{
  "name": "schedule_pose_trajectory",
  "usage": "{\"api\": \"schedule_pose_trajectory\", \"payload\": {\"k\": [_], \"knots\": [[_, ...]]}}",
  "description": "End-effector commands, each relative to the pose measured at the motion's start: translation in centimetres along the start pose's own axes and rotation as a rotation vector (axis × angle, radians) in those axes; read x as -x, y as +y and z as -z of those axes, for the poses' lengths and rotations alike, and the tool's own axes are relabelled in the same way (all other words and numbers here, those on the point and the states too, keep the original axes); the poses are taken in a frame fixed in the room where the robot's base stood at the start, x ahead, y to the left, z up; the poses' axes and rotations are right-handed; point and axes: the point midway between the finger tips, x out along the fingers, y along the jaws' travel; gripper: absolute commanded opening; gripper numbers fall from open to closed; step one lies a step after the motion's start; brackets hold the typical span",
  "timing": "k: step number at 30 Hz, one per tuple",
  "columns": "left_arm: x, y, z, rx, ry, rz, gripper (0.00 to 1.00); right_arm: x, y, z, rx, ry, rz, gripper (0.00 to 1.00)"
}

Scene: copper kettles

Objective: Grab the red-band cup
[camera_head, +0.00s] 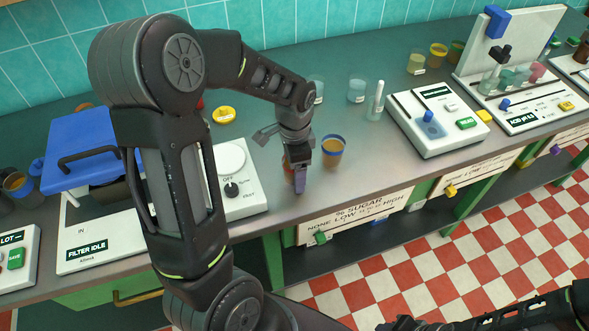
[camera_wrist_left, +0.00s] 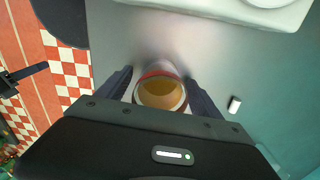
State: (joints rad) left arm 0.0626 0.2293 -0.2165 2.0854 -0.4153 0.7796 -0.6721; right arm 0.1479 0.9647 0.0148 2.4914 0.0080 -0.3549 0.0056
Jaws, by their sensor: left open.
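The red-band cup (camera_wrist_left: 160,93) stands between the two fingers of my left gripper (camera_wrist_left: 161,88) in the left wrist view. It holds amber liquid and has a reddish band near its rim. The fingers are open, one on each side of it, and I cannot tell if they touch it. In the head view my left gripper (camera_head: 298,178) points down at the counter's front part and mostly hides the cup (camera_head: 287,172). My right arm shows at the bottom right, its gripper (camera_head: 402,323) partly cut off.
A blue-band cup (camera_head: 333,151) stands just right of my left gripper. A white scale (camera_head: 238,190) with a dial is close on its left. Several cups and a white device (camera_head: 437,119) stand farther right. The counter's front edge is near.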

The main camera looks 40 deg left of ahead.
Motion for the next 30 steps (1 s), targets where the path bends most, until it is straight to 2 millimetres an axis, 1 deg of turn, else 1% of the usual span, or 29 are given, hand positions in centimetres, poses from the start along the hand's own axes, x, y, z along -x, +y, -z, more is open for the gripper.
{"api": "schedule_pose_trajectory", "payload": {"k": [8,30], "knots": [[0.03,0.00,0.01,0.000,0.000,0.000,0.75,0.01,-0.01,0.01,0.000,0.000,0.000,0.36],[0.04,-0.01,0.01,0.000,0.000,0.000,0.14,0.01,-0.01,0.01,0.000,0.000,0.000,0.36]]}}
